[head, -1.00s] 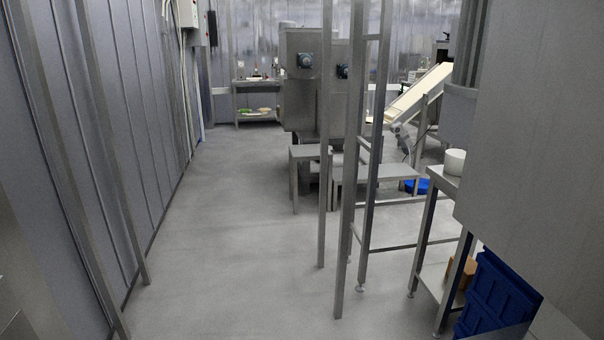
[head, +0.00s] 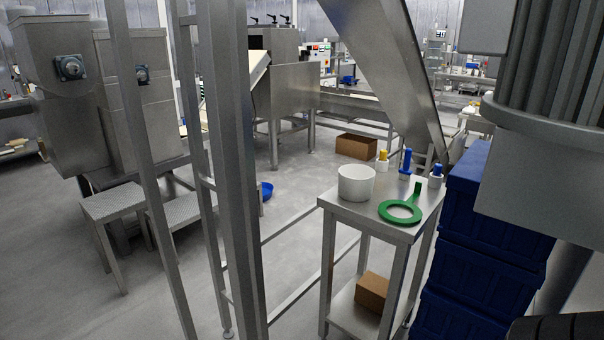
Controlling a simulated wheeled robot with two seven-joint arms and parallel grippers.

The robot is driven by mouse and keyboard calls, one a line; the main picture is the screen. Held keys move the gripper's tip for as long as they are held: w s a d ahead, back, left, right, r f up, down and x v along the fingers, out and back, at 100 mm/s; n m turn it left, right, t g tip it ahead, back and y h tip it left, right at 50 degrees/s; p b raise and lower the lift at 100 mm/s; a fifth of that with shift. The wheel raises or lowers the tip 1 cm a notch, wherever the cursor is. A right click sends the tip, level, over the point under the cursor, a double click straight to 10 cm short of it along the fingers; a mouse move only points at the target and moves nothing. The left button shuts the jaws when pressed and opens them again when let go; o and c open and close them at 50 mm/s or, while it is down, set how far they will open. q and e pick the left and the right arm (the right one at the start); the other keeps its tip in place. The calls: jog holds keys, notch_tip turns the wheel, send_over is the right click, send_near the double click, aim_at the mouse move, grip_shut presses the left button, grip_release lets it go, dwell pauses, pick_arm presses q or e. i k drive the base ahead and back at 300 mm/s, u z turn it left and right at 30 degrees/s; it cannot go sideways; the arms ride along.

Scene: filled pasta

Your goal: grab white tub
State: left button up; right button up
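A round white tub (head: 356,184) stands upright on the back left part of a small steel table (head: 388,232), right of the middle of the head view. Its open top faces up and nothing touches it from the side. A dark shape at the bottom right corner may be part of my arm. Neither of my grippers shows in the head view.
A green ring with a handle (head: 401,211) and several small bottles (head: 405,163) share the tabletop. Blue crates (head: 484,250) are stacked to its right. Steel posts (head: 235,170) stand left of the table. A cardboard box (head: 371,291) sits on its lower shelf.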

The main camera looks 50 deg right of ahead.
aim_at(356, 182)
jog(key=i, duration=0.4)
jog(key=z, duration=2.4)
jog(key=i, duration=0.7)
jog(key=u, duration=0.95)
